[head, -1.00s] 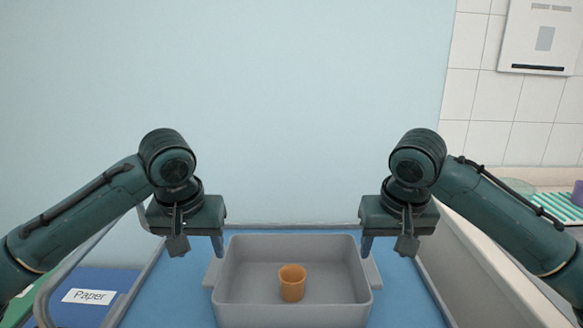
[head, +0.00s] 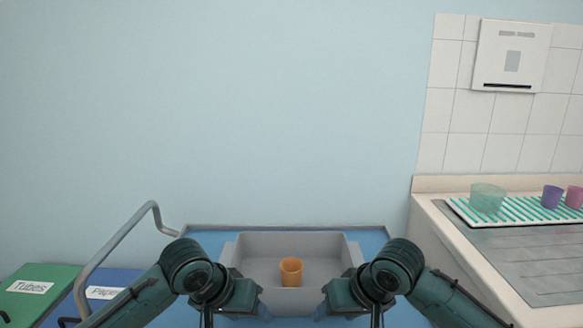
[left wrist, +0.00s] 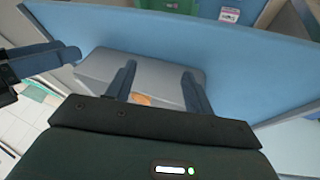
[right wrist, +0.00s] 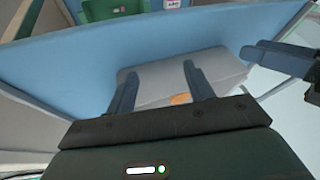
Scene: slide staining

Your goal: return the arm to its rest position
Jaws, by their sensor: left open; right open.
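My left gripper (head: 262,309) is at the lower left of the grey tray in the head view, open and empty. My right gripper (head: 321,309) mirrors it at the tray's lower right, open and empty. In the left wrist view the two fingers (left wrist: 159,72) stand apart. In the right wrist view the fingers (right wrist: 161,71) are also apart. Both arms are bent, with their elbows low in the head view. The arms hide the tray's front corners.
The grey tray (head: 255,250) sits on a blue surface (head: 205,240) and holds an orange cup (head: 291,270). A bent rail (head: 115,248) and green and blue labelled bins (head: 40,290) are left. A counter with cups on a striped mat (head: 515,212) is right.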

